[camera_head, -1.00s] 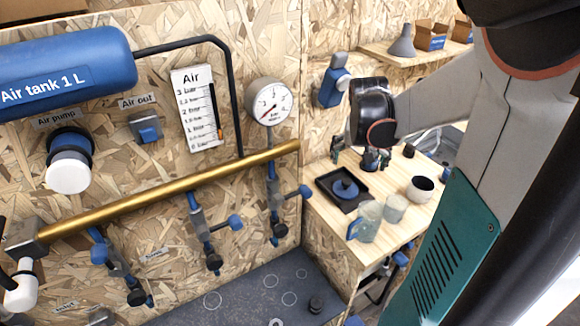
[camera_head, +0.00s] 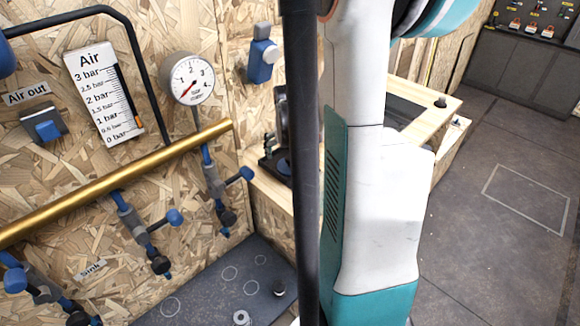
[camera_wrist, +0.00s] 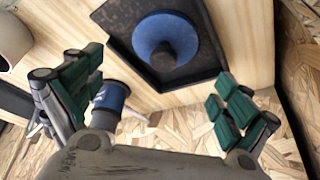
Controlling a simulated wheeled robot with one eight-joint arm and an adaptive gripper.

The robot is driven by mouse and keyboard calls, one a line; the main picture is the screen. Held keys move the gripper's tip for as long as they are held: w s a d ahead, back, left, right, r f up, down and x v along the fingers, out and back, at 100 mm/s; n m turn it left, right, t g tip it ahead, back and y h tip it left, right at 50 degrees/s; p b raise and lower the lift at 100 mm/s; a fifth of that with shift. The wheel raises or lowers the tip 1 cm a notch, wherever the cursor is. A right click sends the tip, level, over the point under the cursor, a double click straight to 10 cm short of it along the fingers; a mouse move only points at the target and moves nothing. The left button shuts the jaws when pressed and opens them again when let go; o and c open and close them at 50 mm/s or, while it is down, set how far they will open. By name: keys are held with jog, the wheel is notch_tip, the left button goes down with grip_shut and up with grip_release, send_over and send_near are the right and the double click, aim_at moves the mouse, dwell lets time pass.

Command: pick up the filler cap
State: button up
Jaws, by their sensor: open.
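A round blue piece with a dark knob in its middle, which looks like the filler cap (camera_wrist: 165,38), lies in a black tray (camera_wrist: 212,83) at the top of the wrist view. My gripper (camera_wrist: 158,105) is open and empty. Its two green-padded fingers stand wide apart, below and to either side of the cap in the picture, and do not touch it. In the head view my arm covers most of the bench, so the cap cannot be made out there.
The tray rests on a pale wooden bench (camera_wrist: 262,45). A blue cylinder (camera_wrist: 112,97) shows beside the left finger. A brass pipe with valves (camera_head: 120,185) runs along the chipboard wall. Open grey floor (camera_head: 500,255) lies to the right.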

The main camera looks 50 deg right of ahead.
aim_at(291, 159)
jog(key=b+x, duration=0.1)
jog(key=x, duration=0.3)
jog(key=shift+a+f+b, duration=0.15)
jog(key=shift+f+b, duration=0.2)
jog(key=shift+b, duration=0.05)
jog(key=shift+r, duration=0.1)
jog(key=c, duration=1.2)
jog(key=shift+s+a, duration=0.15)
jog(key=c, duration=0.3)
jog(key=shift+c, duration=0.2)
